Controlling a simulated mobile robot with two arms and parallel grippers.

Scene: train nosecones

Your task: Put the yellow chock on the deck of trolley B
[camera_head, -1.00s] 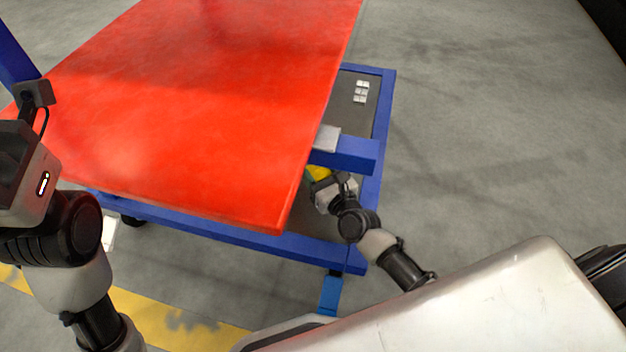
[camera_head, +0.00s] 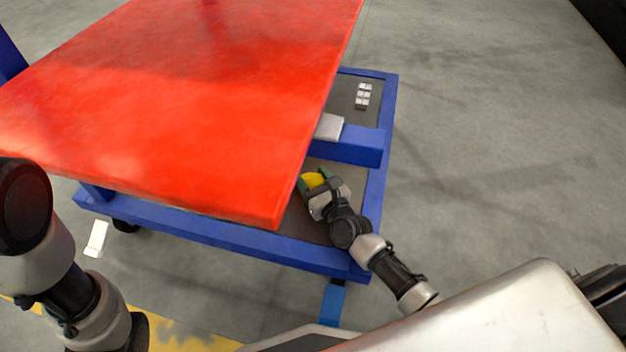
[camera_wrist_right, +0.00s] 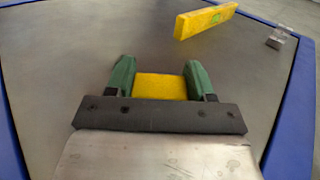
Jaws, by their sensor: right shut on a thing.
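My right gripper (camera_head: 312,181), with green fingers, is shut on the yellow chock (camera_head: 316,180) over the grey deck (camera_head: 318,232) of the blue-framed trolley, beside the edge of the red panel. In the right wrist view the chock (camera_wrist_right: 160,87) sits between the two fingers (camera_wrist_right: 160,76), above the grey deck (camera_wrist_right: 60,70). I cannot tell whether it touches the deck. No label shows that this is trolley B. My left arm shows at the left edge of the head view, but its gripper is out of frame.
A large red panel (camera_head: 190,100) overhangs the trolley and hides much of its deck. A blue crossbar (camera_head: 360,146) crosses the trolley. In the wrist view a yellow bar (camera_wrist_right: 205,20) and a small metallic block (camera_wrist_right: 277,37) are ahead. White blocks (camera_head: 362,95) sit at the far end.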

